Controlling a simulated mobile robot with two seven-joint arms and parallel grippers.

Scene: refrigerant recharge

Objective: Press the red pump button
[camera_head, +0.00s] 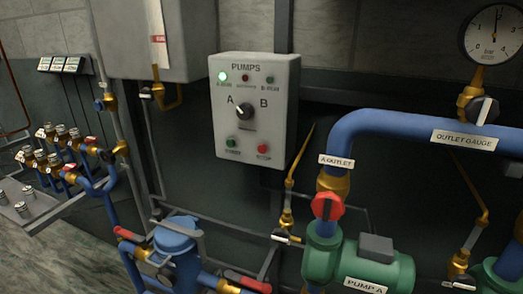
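The pump control box (252,158) is a pale grey panel headed "PUMPS", mounted in the upper middle of the head view. The red button (264,149) is at its lower right. A green button (231,143) is at its lower left. A black selector knob (244,111) sits between the letters A and B. Of the small lamps along the top, the left green lamp (222,76) is lit; the middle red one and the right one look dim. Neither of my grippers is in view.
Blue pipe (400,122) with an "A.OUTLET" label runs right of the box. Below it are a red valve handle (327,206) and the green pump A (392,266). A gauge (494,34) is at top right. Brass valves (65,135) stand at left. The space before the box looks clear.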

